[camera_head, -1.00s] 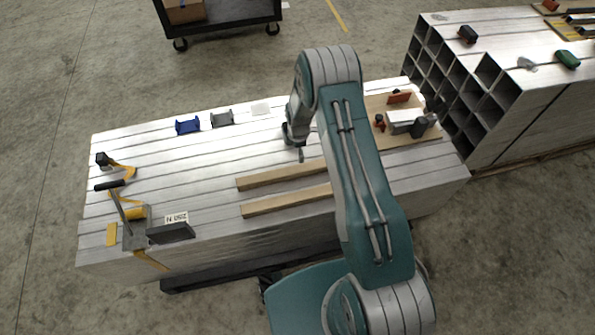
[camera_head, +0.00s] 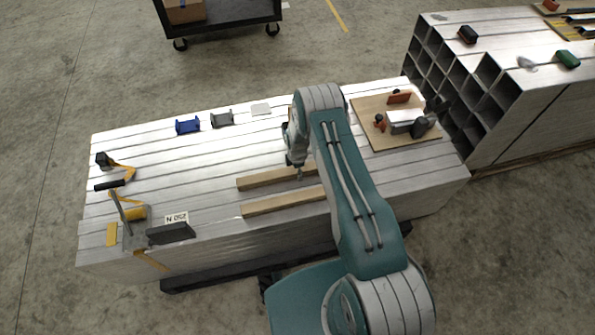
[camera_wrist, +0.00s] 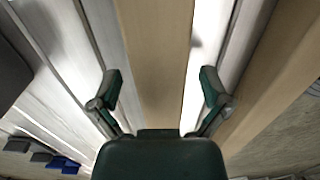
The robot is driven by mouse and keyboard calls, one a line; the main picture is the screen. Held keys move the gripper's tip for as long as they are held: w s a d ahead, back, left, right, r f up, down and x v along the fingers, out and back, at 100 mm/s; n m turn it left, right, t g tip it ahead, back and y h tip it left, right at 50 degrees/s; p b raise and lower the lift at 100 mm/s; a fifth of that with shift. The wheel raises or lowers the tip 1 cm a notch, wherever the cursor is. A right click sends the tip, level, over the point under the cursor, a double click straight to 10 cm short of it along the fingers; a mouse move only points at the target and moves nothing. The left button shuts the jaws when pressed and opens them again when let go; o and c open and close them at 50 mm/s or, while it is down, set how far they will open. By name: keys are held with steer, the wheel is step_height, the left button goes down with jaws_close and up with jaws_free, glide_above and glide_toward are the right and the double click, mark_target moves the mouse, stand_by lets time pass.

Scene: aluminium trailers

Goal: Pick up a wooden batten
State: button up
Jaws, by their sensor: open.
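Two pale wooden battens lie side by side on the stack of aluminium beams (camera_head: 205,150). The far batten (camera_head: 268,179) and the near batten (camera_head: 285,201) run roughly left to right in the head view, their right ends hidden by my arm. In the wrist view the first batten (camera_wrist: 155,60) runs up the middle, between the two fingers of my gripper (camera_wrist: 160,95). The second batten (camera_wrist: 275,85) slants along the right side, outside the fingers. My gripper is open and empty. Its fingertips are largely hidden in the head view; I cannot tell its height above the batten.
A plywood board (camera_head: 375,137) with tools lies right of my arm. Blue (camera_head: 188,126) and grey (camera_head: 222,119) clamps sit along the far edge. A yellow-handled tool (camera_head: 128,213) and a dark numbered block (camera_head: 171,233) are at left. A second beam stack (camera_head: 510,75) stands right.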

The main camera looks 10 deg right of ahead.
steer(key=shift+f, duration=0.15)
jaws_close()
steer(key=shift+r, duration=0.6)
step_height(320, 180, up, 2)
steer(key=w+d+r, duration=0.7)
steer(key=w+r, duration=0.3)
steer(key=w, duration=0.2)
